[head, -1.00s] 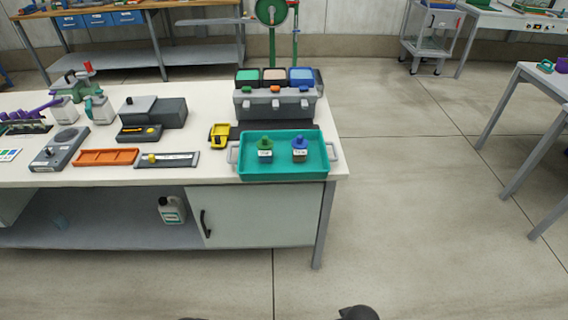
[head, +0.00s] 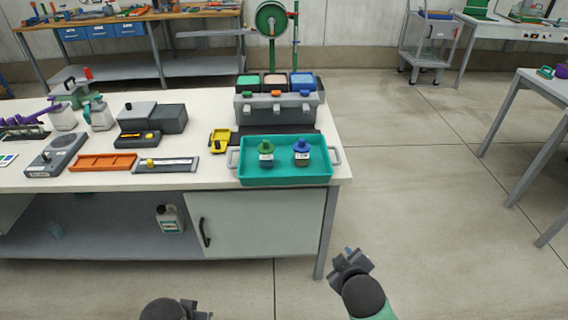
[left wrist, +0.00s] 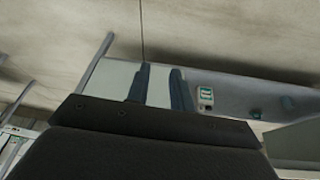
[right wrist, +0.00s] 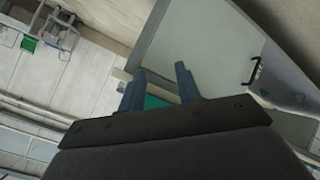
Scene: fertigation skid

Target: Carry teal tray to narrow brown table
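The teal tray (head: 285,179) lies at the right end of the white workbench, with a grey handle at each short side. A green-capped bottle (head: 266,154) and a blue-capped bottle (head: 302,153) stand upright in it. My right gripper (head: 350,258) is open and empty, low in front of the bench's right end, apart from the tray. Its fingers are spread in the right wrist view (right wrist: 160,85). My left gripper (head: 200,309) is at the bottom edge, mostly cut off; its fingers are apart and empty in the left wrist view (left wrist: 160,88). A brown-topped table (head: 150,17) stands at the back left.
A grey case with coloured bins (head: 277,105) stands right behind the tray. A yellow tool (head: 219,141) and an orange tray (head: 103,162) lie to its left. Open floor (head: 420,200) stretches right of the workbench. Another table (head: 540,85) stands at the right edge.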

